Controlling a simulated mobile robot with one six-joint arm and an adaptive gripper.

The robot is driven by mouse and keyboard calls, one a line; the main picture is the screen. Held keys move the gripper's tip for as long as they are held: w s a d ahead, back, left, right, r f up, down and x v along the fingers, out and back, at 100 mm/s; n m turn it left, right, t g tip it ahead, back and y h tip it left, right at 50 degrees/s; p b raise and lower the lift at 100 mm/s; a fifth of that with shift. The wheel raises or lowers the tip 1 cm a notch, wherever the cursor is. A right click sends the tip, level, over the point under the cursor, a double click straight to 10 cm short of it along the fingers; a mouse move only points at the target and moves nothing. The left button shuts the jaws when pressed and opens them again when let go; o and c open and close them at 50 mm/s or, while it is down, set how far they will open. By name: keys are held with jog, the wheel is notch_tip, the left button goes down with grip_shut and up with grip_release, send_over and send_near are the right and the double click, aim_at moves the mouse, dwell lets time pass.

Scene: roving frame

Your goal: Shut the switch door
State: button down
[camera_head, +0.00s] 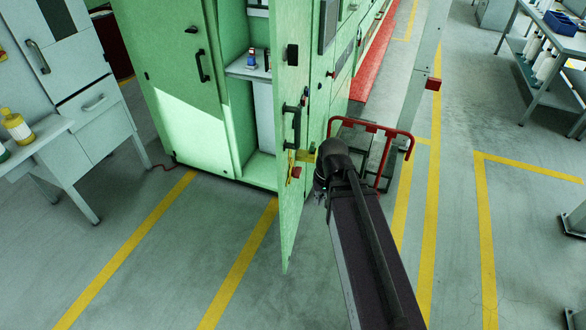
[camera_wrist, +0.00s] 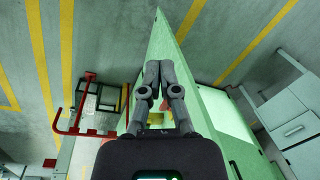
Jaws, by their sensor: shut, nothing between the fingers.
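The green switch door (camera_head: 293,130) stands open, swung out from the tall green cabinet (camera_head: 190,80), and I see it nearly edge-on. It has dark handles, and a yellow and a red tag hang on it. In the wrist view the door (camera_wrist: 162,42) rises as a narrow green panel beyond my fingers. My gripper (camera_wrist: 160,66) is shut and empty, its fingertips together in front of the door; I cannot tell whether they touch it. In the head view my arm's end is at the right side of the door, and the fingers are hard to make out.
Inside the cabinet a shelf (camera_head: 248,70) holds small bottles. A red-railed step platform (camera_head: 372,128) stands just right of my arm's end. A pale workbench (camera_head: 60,135) is at the left. The floor in front of the cabinet is clear, with yellow lines.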

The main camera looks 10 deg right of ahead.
jog(key=w+a+f+m+y+b, duration=0.1)
jog(key=w+f+y+b, duration=0.3)
jog(key=w+f+b, duration=0.25)
jog(key=m+t+y+b, duration=0.3)
jog(key=t+y+b, duration=0.55)
jog(key=b, duration=1.25)
send_near(287, 164)
jog(key=s+d+g+y, duration=0.1)
jog(key=d+g+y, duration=0.15)
jog(key=d, duration=0.45)
jog(key=shift+s+a+f, duration=0.1)
jog(key=shift+a+f, duration=0.15)
jog(key=shift+f, duration=0.15)
jog(key=shift+a, duration=0.15)
jog(key=x, duration=1.3)
jog(key=shift+w+a+r, duration=0.2)
jog(key=shift+w+a, duration=0.05)
jog(key=shift+a, duration=0.05)
jog(key=shift+w+a, duration=0.1)
